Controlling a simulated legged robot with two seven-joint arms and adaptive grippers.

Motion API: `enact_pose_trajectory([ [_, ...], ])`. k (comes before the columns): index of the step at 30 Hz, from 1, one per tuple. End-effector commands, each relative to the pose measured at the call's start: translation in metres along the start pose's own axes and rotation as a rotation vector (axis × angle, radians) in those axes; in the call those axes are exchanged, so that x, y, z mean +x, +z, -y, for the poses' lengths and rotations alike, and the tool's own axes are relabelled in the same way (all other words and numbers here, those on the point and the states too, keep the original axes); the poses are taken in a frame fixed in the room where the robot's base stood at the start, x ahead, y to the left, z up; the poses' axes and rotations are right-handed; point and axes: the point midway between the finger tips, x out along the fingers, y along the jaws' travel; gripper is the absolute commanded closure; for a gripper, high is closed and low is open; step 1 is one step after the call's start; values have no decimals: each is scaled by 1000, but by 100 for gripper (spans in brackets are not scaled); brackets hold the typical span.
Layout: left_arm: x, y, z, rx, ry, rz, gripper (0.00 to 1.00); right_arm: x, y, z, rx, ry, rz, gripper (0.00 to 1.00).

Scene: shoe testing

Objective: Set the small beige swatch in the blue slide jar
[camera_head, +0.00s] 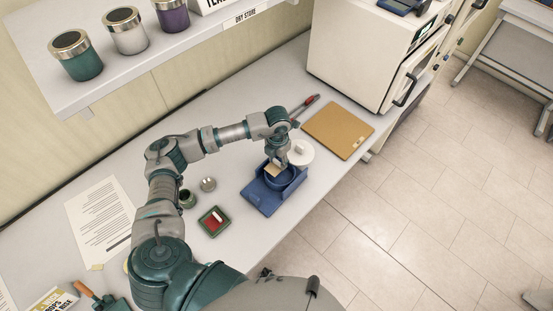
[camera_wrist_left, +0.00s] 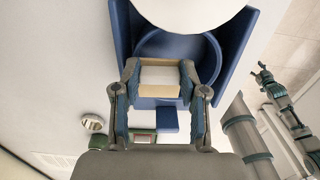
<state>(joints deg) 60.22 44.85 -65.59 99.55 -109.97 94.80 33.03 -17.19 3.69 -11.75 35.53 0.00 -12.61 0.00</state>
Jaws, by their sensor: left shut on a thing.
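The beige swatch (camera_head: 272,171) is between the fingers of my left gripper (camera_head: 281,160), over the blue slide jar (camera_head: 286,182). In the left wrist view the swatch (camera_wrist_left: 159,91) looks like a pale block with tan edges, gripped by both fingertips (camera_wrist_left: 160,68). The round jar wall (camera_wrist_left: 213,58) shows behind it. I cannot tell whether the swatch is inside the rim or just above it. The jar stands on a blue base (camera_head: 260,196). What seems to be my right arm shows in the wrist view; its gripper (camera_wrist_left: 264,76) is small and unclear.
A white round lid (camera_head: 301,152) is right beside the jar. A dark green tray with a red inset (camera_head: 213,221), a green pot (camera_head: 187,199) and a metal cap (camera_head: 208,184) are to the left. A tan board (camera_head: 339,128) lies beyond, before a white cabinet (camera_head: 365,50).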

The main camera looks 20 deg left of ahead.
Motion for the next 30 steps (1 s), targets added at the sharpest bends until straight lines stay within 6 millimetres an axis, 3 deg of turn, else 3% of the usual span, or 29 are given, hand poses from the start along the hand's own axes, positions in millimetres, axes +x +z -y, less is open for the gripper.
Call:
enact_pose_trajectory([
  [15,12,-1,-4,1,-4,2,70,8,6,-26,-3,30,7,40],
  [23,19,-1,-3,1,-3,1,70,14,5,-15,1,18,5,40],
  [24,18,-1,-2,1,-3,1,53,13,4,-11,2,13,4,40],
  [27,18,0,-2,1,-1,0,28,13,2,-3,2,4,2,40],
  [30,17,0,0,2,0,0,28,13,2,-2,0,3,2,40],
])
